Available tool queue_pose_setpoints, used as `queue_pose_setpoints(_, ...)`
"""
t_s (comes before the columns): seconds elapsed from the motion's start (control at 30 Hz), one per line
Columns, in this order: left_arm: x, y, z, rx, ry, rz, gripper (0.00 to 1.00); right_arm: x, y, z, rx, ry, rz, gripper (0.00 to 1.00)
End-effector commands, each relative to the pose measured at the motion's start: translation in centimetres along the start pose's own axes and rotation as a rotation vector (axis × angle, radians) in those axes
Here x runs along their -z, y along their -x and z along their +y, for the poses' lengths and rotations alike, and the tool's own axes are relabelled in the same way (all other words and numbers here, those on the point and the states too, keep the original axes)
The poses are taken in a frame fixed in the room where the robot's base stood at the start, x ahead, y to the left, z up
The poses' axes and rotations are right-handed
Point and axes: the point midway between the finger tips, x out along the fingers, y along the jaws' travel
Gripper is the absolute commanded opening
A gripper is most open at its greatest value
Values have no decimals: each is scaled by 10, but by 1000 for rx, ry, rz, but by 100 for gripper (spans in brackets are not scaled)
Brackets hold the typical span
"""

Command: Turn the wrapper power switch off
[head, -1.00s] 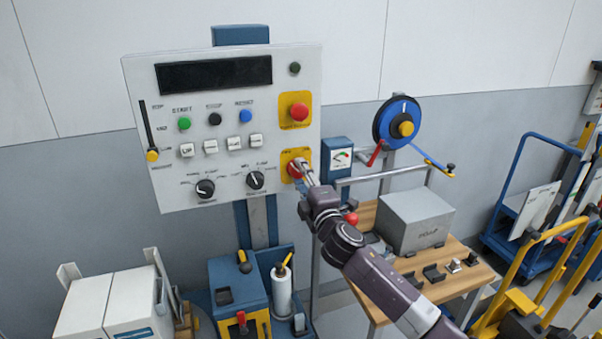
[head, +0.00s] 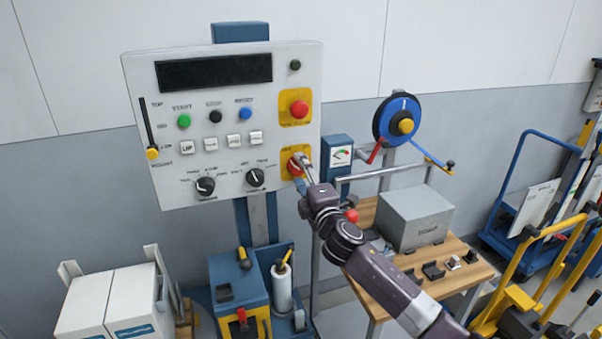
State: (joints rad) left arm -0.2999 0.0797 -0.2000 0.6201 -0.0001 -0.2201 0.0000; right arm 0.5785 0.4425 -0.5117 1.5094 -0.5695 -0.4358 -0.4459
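The wrapper control panel (head: 222,90) is a pale upright board on a blue column. The power switch (head: 291,166) is a red rotary handle on a yellow plate at the panel's lower right. My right gripper (head: 299,164) is at the switch, its fingers over the right side of the red handle. The fingers hide part of the handle, and I cannot tell whether they are closed on it or what position it is in. My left gripper is not in view.
A red emergency button (head: 299,109) sits on a yellow plate just above the switch. A blue gauge box (head: 337,157) is close to the right of the panel. A wooden bench (head: 374,300) with a grey box (head: 415,218) stands below my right arm.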

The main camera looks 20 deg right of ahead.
Motion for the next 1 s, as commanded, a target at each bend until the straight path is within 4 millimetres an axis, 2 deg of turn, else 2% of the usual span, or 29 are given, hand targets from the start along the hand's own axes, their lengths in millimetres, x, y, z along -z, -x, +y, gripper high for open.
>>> queue_pose_setpoints(0.23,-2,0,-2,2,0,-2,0,0,2,1,-1,-1,0,51)
queue_pose_setpoints(0.37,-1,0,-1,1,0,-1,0,0,13,0,-1,-1,0,51)
queue_pose_setpoints(0.8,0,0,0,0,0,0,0,0,93,-1,1,-1,1,51)
queue_pose_setpoints(1.0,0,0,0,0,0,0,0,0,115,0,0,-1,0,51)
